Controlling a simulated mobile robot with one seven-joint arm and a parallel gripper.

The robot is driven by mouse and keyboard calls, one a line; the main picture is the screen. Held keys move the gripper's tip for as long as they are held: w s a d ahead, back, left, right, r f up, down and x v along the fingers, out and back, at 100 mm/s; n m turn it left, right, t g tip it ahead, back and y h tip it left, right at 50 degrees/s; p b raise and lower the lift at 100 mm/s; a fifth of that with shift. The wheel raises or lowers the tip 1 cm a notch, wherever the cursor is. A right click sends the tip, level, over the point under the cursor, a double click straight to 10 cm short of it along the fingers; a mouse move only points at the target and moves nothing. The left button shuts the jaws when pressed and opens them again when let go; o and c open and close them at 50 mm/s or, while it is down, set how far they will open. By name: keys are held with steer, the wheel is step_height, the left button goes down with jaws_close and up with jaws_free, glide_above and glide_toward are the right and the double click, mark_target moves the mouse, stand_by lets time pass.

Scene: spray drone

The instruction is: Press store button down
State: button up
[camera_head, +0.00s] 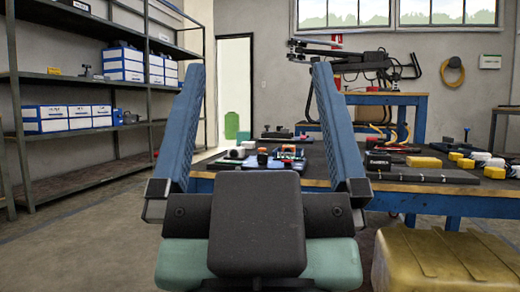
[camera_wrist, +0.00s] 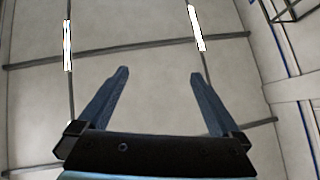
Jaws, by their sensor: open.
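My gripper (camera_head: 258,69) is open and empty, with its two blue fingers raised in front of the body camera. In the wrist view my gripper (camera_wrist: 158,73) also shows open, against the ceiling. I cannot pick out the store button for certain. A small board with red, white and dark parts (camera_head: 265,158) lies on the near workbench, seen between the fingers and well beyond them. Any lettering on it is too small to read. My gripper touches nothing.
The workbench (camera_head: 455,200) holds several small items. A folded drone (camera_head: 345,62) sits on a blue table behind it. A yellow container (camera_head: 445,262) stands at front right. Shelves (camera_head: 85,105) with blue-and-white boxes line the left wall. Floor at left is clear.

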steer(key=shift+r, duration=0.2)
steer(key=c, duration=0.4)
step_height(320, 180, up, 10)
steer(key=p, duration=1)
steer(key=shift+r+p, duration=0.1)
steer(key=shift+p, duration=0.2)
jaws_close()
step_height(320, 180, up, 22)
steer(key=p, duration=2.1)
steer(key=shift+f, duration=0.2)
